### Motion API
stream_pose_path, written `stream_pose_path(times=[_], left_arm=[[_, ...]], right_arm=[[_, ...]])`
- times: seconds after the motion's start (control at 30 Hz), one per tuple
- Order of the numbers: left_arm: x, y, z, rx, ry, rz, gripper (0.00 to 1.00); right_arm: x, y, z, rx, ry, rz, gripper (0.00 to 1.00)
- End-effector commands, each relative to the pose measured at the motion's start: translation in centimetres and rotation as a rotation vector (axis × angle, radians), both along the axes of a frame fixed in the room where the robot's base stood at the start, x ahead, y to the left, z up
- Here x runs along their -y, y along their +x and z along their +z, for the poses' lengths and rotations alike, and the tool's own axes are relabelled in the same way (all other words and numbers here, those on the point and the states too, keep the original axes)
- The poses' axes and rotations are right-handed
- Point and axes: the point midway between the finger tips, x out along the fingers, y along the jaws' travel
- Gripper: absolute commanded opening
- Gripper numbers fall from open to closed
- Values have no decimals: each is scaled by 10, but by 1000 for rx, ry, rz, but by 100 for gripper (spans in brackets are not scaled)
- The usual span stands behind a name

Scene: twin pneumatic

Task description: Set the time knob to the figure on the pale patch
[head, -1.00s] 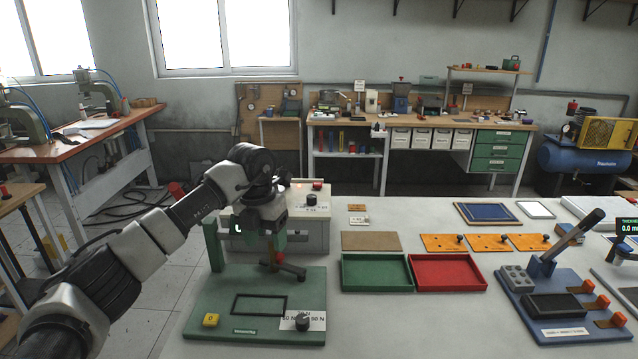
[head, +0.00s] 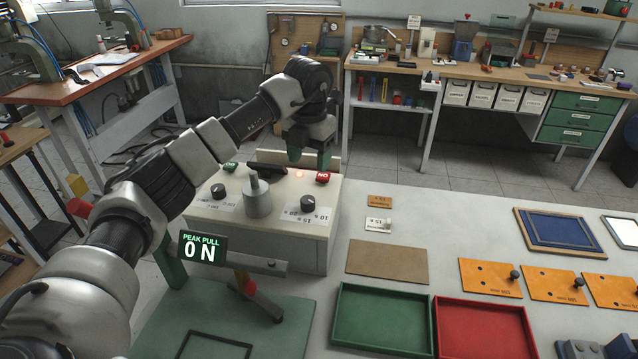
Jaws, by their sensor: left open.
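The time knob (head: 308,203) is a small black dial on the right of the pale control box's (head: 262,229) sloped top. Its plate carries figures that look like 10 s, 15 s and 20 s. I cannot tell for sure which figure its mark faces. The pale patch (head: 378,225) is a small white tag on the table, right of the box, and seems to read 15 s. My left gripper (head: 309,157), with green fingers, is open and empty over the back of the box, apart from the knob. My right gripper is not in view.
Another black knob (head: 218,191), a grey cylinder (head: 257,198) and a red NO button (head: 323,178) share the box top. A PEAK PULL display (head: 202,249) stands in front. A green tray (head: 381,318) and a red tray (head: 482,328) lie to the right.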

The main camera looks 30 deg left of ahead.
Motion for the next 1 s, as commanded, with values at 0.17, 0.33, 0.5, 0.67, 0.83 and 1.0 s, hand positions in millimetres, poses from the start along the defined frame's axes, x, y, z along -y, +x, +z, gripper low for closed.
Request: stream_pose_path(times=[0.17, 0.33, 0.5, 0.67, 0.83, 1.0], left_arm=[[0, -1, -22, -4, 1, 0, 60], [0, -1, -55, -6, 0, -1, 60], [0, -1, -84, -5, 0, 0, 60], [0, -1, -100, -2, 1, 0, 60], [0, -1, -105, 0, 1, -1, 60], [0, -1, -105, 0, 1, -1, 60]], right_arm=[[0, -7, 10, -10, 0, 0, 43], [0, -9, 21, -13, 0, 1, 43], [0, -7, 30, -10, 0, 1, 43], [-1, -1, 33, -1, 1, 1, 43], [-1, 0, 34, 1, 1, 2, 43], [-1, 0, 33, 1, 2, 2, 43]])
